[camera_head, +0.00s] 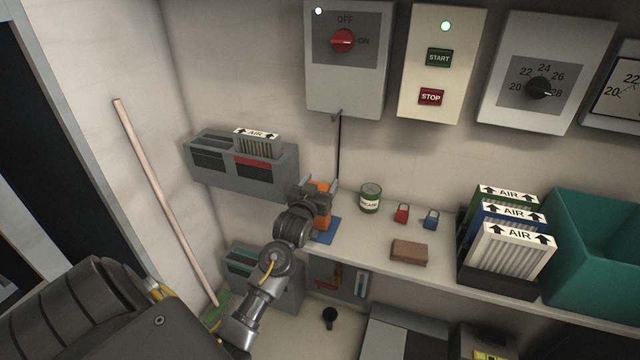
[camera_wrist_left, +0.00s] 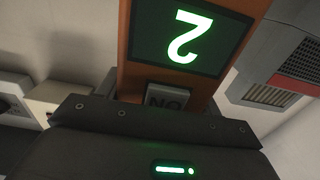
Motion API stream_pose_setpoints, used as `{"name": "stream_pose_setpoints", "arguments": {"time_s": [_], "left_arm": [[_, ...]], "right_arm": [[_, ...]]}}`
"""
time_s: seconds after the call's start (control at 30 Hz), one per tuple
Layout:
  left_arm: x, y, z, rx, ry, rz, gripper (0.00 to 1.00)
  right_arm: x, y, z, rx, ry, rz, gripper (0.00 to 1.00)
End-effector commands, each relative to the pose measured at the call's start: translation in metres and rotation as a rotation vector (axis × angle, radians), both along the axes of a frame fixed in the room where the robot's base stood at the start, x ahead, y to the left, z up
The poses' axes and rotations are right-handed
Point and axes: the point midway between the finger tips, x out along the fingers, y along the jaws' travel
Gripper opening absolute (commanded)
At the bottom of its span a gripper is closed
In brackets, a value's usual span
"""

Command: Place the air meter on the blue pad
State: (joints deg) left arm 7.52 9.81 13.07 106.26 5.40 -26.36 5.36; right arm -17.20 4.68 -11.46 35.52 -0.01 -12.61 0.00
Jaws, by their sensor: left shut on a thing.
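The air meter (camera_wrist_left: 190,40) is an orange device with a green-lit screen showing a 2, upside down in the left wrist view, and a grey button below it. In the head view the air meter (camera_head: 324,216) is partly hidden behind my left gripper (camera_head: 312,198). My left gripper is shut on it. The blue pad (camera_head: 326,233) lies on the shelf just below the meter, and its far part is hidden. I cannot tell whether the meter touches the pad. My right gripper is not in view.
A green-labelled can (camera_head: 370,198), a red padlock (camera_head: 401,213), a blue padlock (camera_head: 431,219) and a brown block (camera_head: 409,252) stand on the shelf to the right. Air filters (camera_head: 512,255) and a teal bin (camera_head: 590,240) are farther right. A grey filter housing (camera_head: 240,178) is on the wall at left.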

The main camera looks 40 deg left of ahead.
Motion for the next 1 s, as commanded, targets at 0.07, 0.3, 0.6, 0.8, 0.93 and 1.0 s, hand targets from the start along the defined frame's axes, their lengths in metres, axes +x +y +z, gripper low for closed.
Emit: {"name": "stream_pose_setpoints", "arguments": {"time_s": [0.07,0.3,0.6,0.8,0.93,1.0], "left_arm": [[0.0,0.0,-0.002,0.0,0.001,0.0,0.69],[0.0,0.0,-0.002,0.0,0.001,0.0,0.87],[-0.006,-0.002,0.0,-0.001,0.003,0.0,0.87],[-0.042,-0.015,-0.002,-0.002,0.003,0.0,0.87],[-0.069,-0.024,-0.001,-0.002,0.003,0.0,0.87],[-0.081,-0.029,-0.001,-0.002,0.002,0.0,0.87]], "right_arm": [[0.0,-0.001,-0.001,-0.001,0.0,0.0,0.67],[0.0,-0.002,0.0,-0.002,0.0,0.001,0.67],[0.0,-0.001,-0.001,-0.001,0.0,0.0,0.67],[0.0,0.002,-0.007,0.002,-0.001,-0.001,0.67],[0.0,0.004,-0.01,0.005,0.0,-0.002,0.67],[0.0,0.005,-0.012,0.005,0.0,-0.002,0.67]]}}
